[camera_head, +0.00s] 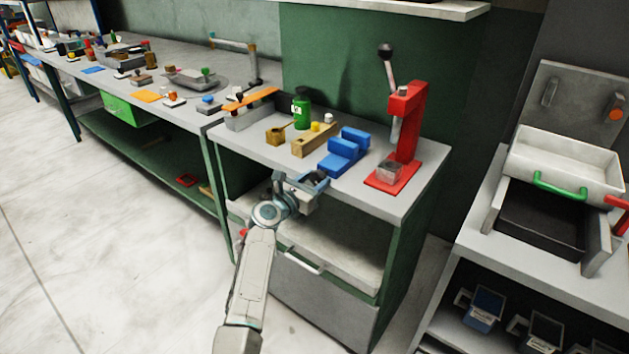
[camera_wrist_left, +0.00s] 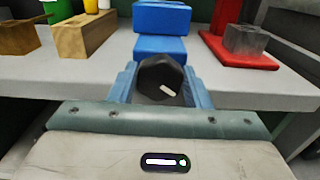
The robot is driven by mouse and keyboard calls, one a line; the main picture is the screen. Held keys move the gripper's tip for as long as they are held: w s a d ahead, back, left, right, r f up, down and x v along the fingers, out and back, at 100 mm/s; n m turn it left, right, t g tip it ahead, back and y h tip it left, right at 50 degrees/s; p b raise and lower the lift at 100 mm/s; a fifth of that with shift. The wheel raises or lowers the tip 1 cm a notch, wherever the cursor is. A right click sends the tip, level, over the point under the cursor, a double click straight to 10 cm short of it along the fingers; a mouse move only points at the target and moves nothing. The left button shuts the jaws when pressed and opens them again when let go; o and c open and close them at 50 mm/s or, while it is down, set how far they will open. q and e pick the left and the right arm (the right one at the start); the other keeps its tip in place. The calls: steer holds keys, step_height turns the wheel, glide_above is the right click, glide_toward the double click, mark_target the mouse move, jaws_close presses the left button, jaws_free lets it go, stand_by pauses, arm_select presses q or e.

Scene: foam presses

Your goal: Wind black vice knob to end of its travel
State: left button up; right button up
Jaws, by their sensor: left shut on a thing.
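The blue vice (camera_head: 343,152) stands on the grey bench top near its front edge; in the left wrist view its blue body (camera_wrist_left: 160,47) is straight ahead. The black knob (camera_wrist_left: 161,80) faces the left wrist camera, with a pale mark pointing to the lower right. My left gripper (camera_head: 309,182) is at the bench's front edge, in front of the vice. In the left wrist view its two blue-grey fingers (camera_wrist_left: 161,86) are on either side of the knob, shut on it. The knob is hidden by the gripper in the head view. My right gripper is not in view.
A red lever press (camera_head: 403,140) with a clear-grey block on its base stands right of the vice. Wooden blocks (camera_head: 314,140) and a green bottle (camera_head: 301,110) stand to the left. A shelf and drawer lie below the bench top.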

arm_select(q)
steer(key=shift+m, duration=1.1)
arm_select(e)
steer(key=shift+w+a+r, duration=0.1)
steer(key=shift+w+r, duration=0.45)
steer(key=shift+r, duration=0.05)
arm_select(q)
steer(key=o, duration=0.7)
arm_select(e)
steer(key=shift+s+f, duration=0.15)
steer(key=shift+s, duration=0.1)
arm_select(q)
steer(key=shift+s, duration=0.1)
steer(key=v, duration=1)
steer(key=shift+s+a, duration=0.2)
steer(key=shift+s, duration=0.1)
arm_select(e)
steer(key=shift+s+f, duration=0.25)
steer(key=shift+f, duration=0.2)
